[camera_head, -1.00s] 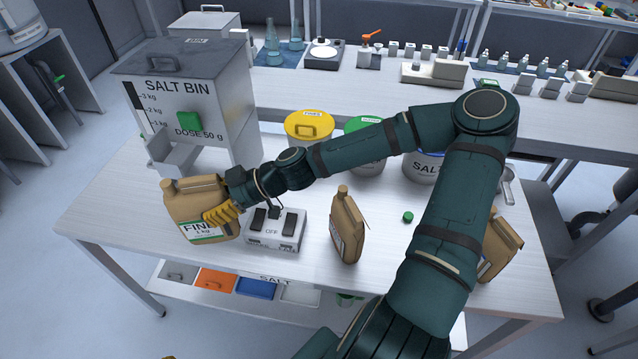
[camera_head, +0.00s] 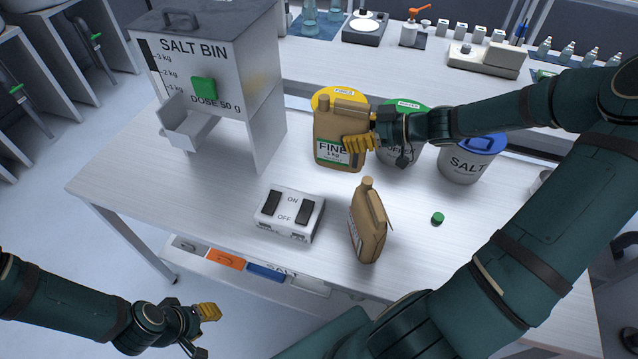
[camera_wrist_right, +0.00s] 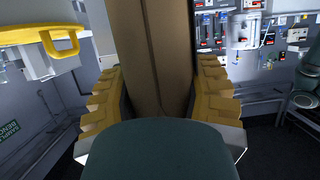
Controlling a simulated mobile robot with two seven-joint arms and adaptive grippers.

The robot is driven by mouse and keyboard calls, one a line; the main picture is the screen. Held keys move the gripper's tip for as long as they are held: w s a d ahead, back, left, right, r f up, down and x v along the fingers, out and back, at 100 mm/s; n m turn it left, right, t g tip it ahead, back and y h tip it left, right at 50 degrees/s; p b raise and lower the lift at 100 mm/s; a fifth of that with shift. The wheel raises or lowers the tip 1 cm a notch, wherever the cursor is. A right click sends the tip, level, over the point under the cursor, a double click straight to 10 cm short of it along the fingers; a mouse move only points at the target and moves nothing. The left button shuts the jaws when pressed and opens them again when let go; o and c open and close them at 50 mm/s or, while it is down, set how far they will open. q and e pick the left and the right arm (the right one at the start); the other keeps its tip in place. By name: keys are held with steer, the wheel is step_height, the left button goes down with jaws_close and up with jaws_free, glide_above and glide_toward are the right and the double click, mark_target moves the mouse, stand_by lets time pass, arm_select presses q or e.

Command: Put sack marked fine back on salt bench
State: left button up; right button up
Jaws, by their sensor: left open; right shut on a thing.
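The brown sack marked FINE 1 kg (camera_head: 328,128) is held upright in my right gripper (camera_head: 358,143), whose yellow fingers close on its right side. In the right wrist view the sack (camera_wrist_right: 150,50) stands between both fingers of the gripper (camera_wrist_right: 160,100). In the head view it is in front of the yellow-lidded tub; whether its base touches the bench is unclear. The salt bench (camera_head: 135,185) is the pale table below. My left gripper (camera_head: 206,325) is open and empty at the lower left, off the bench's front edge.
The salt bin (camera_head: 205,75) stands at the back left. A switch box (camera_head: 290,213) and another brown sack (camera_head: 368,222) stand near the front. A green cap (camera_head: 437,218) lies to their right. Tubs with yellow (camera_head: 338,97), green (camera_head: 408,108) and blue (camera_head: 480,143) lids line the back.

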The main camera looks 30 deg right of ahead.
mark_target(352, 161)
steer(key=shift+d, duration=0.35)
step_height(352, 161, down, 10)
steer(key=shift+d+r+b, duration=0.1)
steer(key=shift+b, duration=1.05)
steer(key=o, duration=1.3)
steer(key=shift+c, duration=0.2)
